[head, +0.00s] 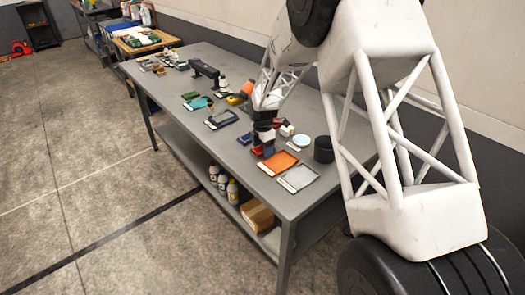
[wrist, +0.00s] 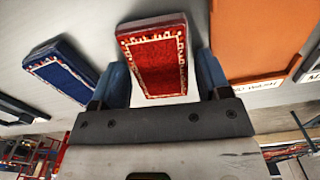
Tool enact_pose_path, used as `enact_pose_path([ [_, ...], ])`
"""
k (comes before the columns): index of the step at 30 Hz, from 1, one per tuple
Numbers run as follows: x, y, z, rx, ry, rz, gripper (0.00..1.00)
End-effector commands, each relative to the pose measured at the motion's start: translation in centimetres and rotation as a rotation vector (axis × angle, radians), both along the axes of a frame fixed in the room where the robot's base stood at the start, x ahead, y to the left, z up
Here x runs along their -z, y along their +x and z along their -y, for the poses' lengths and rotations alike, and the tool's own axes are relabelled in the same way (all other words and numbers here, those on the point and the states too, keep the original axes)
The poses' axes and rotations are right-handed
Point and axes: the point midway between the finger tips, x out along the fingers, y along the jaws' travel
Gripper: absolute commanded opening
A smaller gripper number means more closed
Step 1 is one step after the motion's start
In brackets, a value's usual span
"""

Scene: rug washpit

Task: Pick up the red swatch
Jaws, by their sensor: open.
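The red swatch (wrist: 155,62) is a small red block with a cream patterned border. In the wrist view it lies between the two blue-grey fingers of my gripper (wrist: 161,80), one on each side. The fingers are open, and I cannot tell whether either touches it. In the head view my gripper (head: 264,138) points down at the grey table (head: 225,150), and a little red of the swatch (head: 268,152) shows below it. The rest of the swatch is hidden there.
A blue swatch (wrist: 60,72) lies just left of the red one. An orange tray (wrist: 258,38) with a label is close on the right. A grey tray (head: 298,178), a black cup (head: 323,150) and a pale round dish (head: 302,140) stand nearby.

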Motion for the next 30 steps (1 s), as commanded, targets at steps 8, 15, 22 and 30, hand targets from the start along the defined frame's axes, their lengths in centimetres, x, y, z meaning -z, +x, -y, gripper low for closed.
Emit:
enact_pose_path([
  [8, 0.0, 0.0, 0.0, 0.000, 0.000, 0.000, 0.58],
  [15, 0.0, 0.0, 0.0, 0.000, 0.000, 0.000, 0.33],
  [22, -0.2, 0.0, 0.0, 0.000, 0.000, 0.000, 0.33],
  [30, -1.7, 0.0, 0.0, 0.000, 0.000, 0.002, 0.33],
])
